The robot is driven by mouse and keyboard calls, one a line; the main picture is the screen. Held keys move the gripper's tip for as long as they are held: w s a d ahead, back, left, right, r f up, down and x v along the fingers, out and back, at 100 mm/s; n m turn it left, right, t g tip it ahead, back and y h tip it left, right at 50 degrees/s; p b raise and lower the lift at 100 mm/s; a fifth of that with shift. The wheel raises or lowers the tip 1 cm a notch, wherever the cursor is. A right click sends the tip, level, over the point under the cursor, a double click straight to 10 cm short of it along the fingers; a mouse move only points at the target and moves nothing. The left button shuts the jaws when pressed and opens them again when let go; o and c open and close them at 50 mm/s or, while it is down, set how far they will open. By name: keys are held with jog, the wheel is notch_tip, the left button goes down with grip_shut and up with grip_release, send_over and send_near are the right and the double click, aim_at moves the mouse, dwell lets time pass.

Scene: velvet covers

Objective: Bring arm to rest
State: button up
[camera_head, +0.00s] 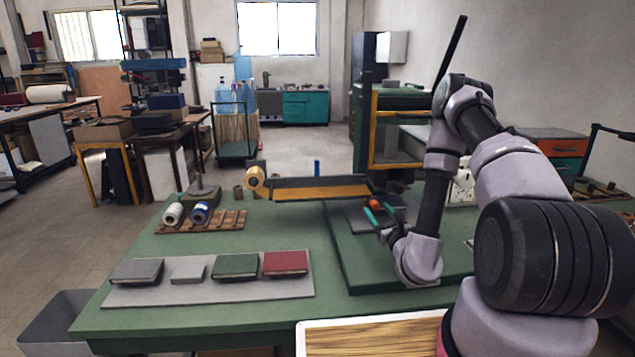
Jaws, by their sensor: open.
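My arm reaches in from the right over the green workbench (200,318), bent at the elbow. Its wrist hangs low near the middle of the bench. My gripper (382,220) points away to the left, small and partly hidden by my wrist. It is open and I see nothing held in it. A small teal and orange item (372,207) shows right by the fingers; I cannot tell whether it touches them.
A grey board (215,291) at the front left bears dark grey, light grey, green and red covered blocks. Behind it a wooden rack (225,221) holds thread spools. A long dark and ochre bar (315,190) lies at the back. A wood-topped tray (370,338) is in front.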

jog(key=s+a+r+n+g+y, duration=0.25)
jog(key=a+r+n+y, duration=0.4)
jog(key=r, duration=0.35)
jog(key=s+a+r+n+g+y, duration=0.1)
jog(key=a+r+n+g+y, duration=0.3)
jog(key=r+y, duration=0.45)
jog(key=s+a+r+n+g+y, duration=0.1)
jog(key=s+a+r+n+g, duration=0.3)
jog(key=s+n+g, duration=0.25)
jog(key=s+a+r+n+g, duration=0.3)
jog(key=s+r+n+g, duration=0.2)
jog(key=s+n+g, duration=0.15)
jog(key=s+d+n+g+h, duration=0.2)
jog(key=s+d+n+h, duration=0.3)
jog(key=s+h, duration=0.45)
jog(key=d+r+t+h, duration=0.3)
jog(key=d+r+t, duration=0.1)
jog(key=d+t, duration=0.1)
jog(key=w+d+r+t+h, duration=0.1)
jog(key=d+r+t+h, duration=0.2)
jog(key=d, duration=0.4)
jog(key=shift+d+r+t+h, duration=0.35)
jog(key=shift+t+h, duration=0.4)
jog(key=shift+t, duration=0.2)
